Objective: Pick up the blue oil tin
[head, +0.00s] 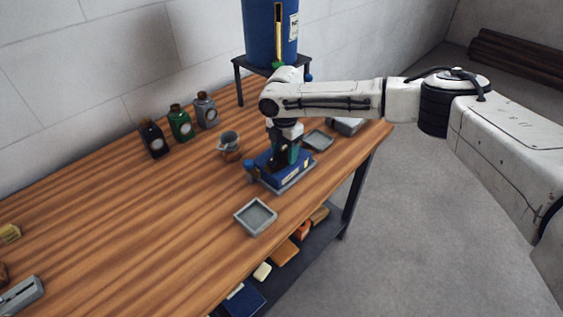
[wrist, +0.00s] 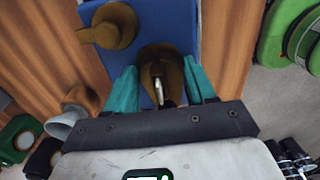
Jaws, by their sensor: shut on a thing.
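The blue oil tin (head: 291,177) is below my gripper (head: 284,158) in the head view, over a grey tray (head: 297,186) near the table's right edge. I cannot tell whether it rests on the tray or hangs just above it. In the wrist view the tin's blue top (wrist: 178,20) carries a round brass-coloured cap and a brass-coloured loop handle. The teal fingers of my gripper (wrist: 160,84) are shut on the handle, one on each side. My gripper points down and hides part of the tin.
A metal mug (head: 230,145) stands left of the tin. Black, green and grey bottles (head: 180,124) stand behind it. An empty grey tray (head: 255,217) lies in front, another (head: 318,140) behind. A blue drum (head: 270,35) stands at the back. The table's left middle is clear.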

